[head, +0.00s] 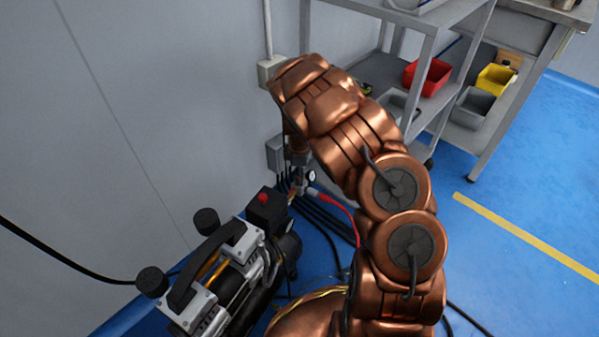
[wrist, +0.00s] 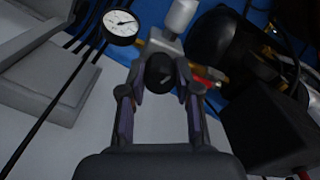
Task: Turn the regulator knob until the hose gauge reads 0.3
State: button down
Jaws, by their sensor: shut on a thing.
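In the wrist view my gripper (wrist: 160,88) is shut on a round black knob (wrist: 160,72), the regulator knob, with one finger on each side of it. A white round gauge (wrist: 121,27) sits just to the upper left of the knob. It has a dark needle, but its numbers are too small to read. In the head view the gauge (head: 311,177) shows as a small disc beside the regulator's metal body. My arm hides much of the regulator there, and the knob cannot be made out.
A compressor (head: 235,262) with a black handle and red switch stands left of my arm. A red hose (head: 338,201) and several black hoses run along the floor. A grey shelf (head: 425,50) with a red bin (head: 428,76) stands at the upper right. Blue floor (head: 530,200) is clear at the right.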

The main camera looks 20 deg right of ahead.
jog(key=m+p, duration=0.2)
jog(key=shift+a+r+p, duration=0.1)
jog(key=shift+r+p, duration=0.1)
jog(key=shift+p, duration=0.15)
jog(key=m+p, duration=0.1)
jog(key=m, duration=0.2)
jog(key=shift+f+p, duration=0.1)
jog(key=shift+p, duration=0.3)
jog(key=m+p, duration=0.2)
jog(key=m, duration=0.4)
jog(key=m+p, duration=0.1)
jog(key=m, duration=0.4)
jog(key=shift+f+m, duration=0.1)
jog(key=shift+m, duration=0.3)
jog(key=m, duration=0.6)
jog(key=shift+p, duration=0.3)
jog(key=c, duration=0.8)
grip_release()
